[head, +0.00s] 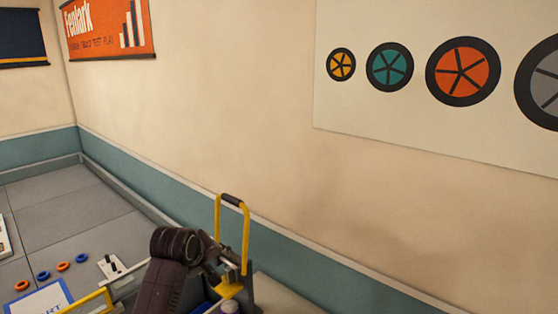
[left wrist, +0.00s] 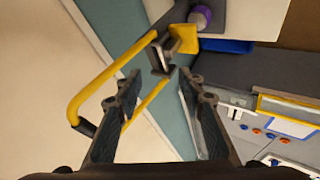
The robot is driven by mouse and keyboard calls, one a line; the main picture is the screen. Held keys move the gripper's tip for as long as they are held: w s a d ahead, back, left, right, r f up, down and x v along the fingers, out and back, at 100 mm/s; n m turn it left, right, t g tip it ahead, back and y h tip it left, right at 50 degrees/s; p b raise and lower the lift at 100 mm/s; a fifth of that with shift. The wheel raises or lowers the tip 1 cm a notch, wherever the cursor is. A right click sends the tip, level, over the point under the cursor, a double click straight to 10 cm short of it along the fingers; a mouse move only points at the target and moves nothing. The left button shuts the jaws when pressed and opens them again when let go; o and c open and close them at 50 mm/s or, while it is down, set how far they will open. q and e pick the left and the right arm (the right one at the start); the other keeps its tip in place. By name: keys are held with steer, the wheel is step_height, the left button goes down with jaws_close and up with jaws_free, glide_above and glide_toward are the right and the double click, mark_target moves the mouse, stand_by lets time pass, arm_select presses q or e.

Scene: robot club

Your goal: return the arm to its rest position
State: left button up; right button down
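My left arm rises from the bottom of the head view, and its dark gripper (head: 222,264) is partly hidden by its own wrist. In the left wrist view the two fingers of this gripper (left wrist: 158,84) stand apart, with nothing clasped between them. A yellow bar handle (head: 246,240) with a black grip stands close beside the gripper. The handle also shows in the left wrist view (left wrist: 97,92), beyond the fingers, with a grey metal clamp-like part (left wrist: 160,52). Whether the fingers touch it I cannot tell. My right gripper is in neither view.
A teal-banded wall (head: 190,190) runs close behind the handle. Orange and blue rings (head: 62,267), a white switch plate (head: 112,266) and a blue-edged card (head: 40,299) are at lower left. A purple object (left wrist: 200,16) and a blue bin (left wrist: 226,46) are near the handle's base.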

arm_select(q)
steer(key=s+a+f+m+g, duration=0.1)
steer(key=s+f+m, duration=0.2)
steer(key=s+f, duration=0.65)
steer(key=s+f+m+g, duration=0.2)
steer(key=s+f, duration=0.5)
steer(key=s, duration=0.6)
steer(key=s+f+m+g, duration=0.15)
steer(key=s+m, duration=0.45)
steer(key=s, duration=1.5)
step_height(320, 180, down, 32)
steer(key=s+g+b, duration=0.2)
steer(key=b, duration=0.5)
steer(key=s+a+f+b, duration=0.1)
steer(key=s+f+b, duration=0.2)
steer(key=s+f, duration=0.6)
steer(key=s+a+f+g+y+b, duration=0.1)
steer(key=s+a+f+b, duration=0.1)
steer(key=s+f, duration=0.7)
step_height(320, 180, down, 6)
steer(key=shift+a+f+b, duration=0.1)
steer(key=shift+a+b, duration=0.1)
steer(key=shift+b, duration=0.65)
